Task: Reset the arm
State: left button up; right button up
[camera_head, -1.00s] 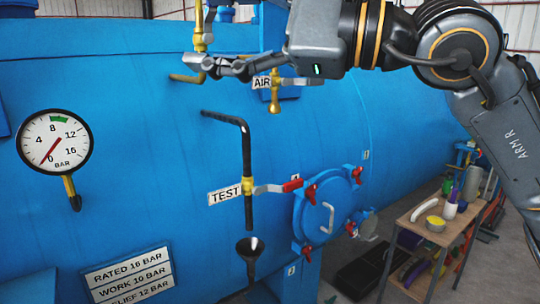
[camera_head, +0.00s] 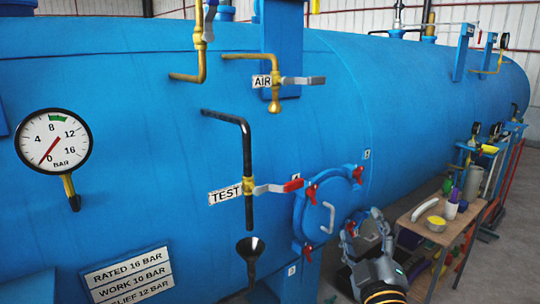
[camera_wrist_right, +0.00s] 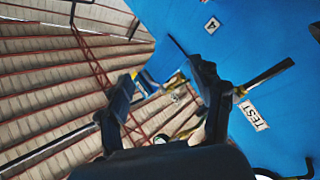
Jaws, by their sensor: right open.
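My right gripper (camera_head: 362,230) is low in the head view, in front of the blue autoclave (camera_head: 150,90) and just right of the round hatch (camera_head: 322,212) with red clamps. Its fingers point up and are apart with nothing between them. In the right wrist view the two fingers (camera_wrist_right: 160,95) are spread, with the blue tank wall on the right and the ribbed roof on the left. My left gripper is not in view.
The TEST valve (camera_head: 250,187) with a red-tipped lever and the AIR valve (camera_head: 275,82) stick out from the tank. A gauge (camera_head: 54,141) is at left. A wooden table (camera_head: 420,215) with small items stands right of my right gripper. A black funnel (camera_head: 250,248) hangs under the TEST pipe.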

jog(key=s+d+f+m+g, duration=0.25)
jog(key=s+f+g, duration=0.3)
jog(key=f, duration=0.65)
jog(key=s+d+f+m+g, duration=0.1)
jog(key=s+f+m+g, duration=0.4)
jog(key=f, duration=0.7)
jog(key=s+a+f+g+y, duration=0.1)
jog(key=s+f+g, duration=0.2)
jog(key=s+f, duration=0.5)
jog(key=s+f+g, duration=0.4)
jog(key=s, duration=0.7)
notch_tip(320, 180, down, 26)
jog(key=s, duration=0.2)
jog(key=s+d+f+g, duration=0.2)
jog(key=s+d+f, duration=0.1)
jog(key=s+f, duration=1.3)
jog(key=shift+s+b, duration=0.15)
jog(key=shift+b, duration=0.3)
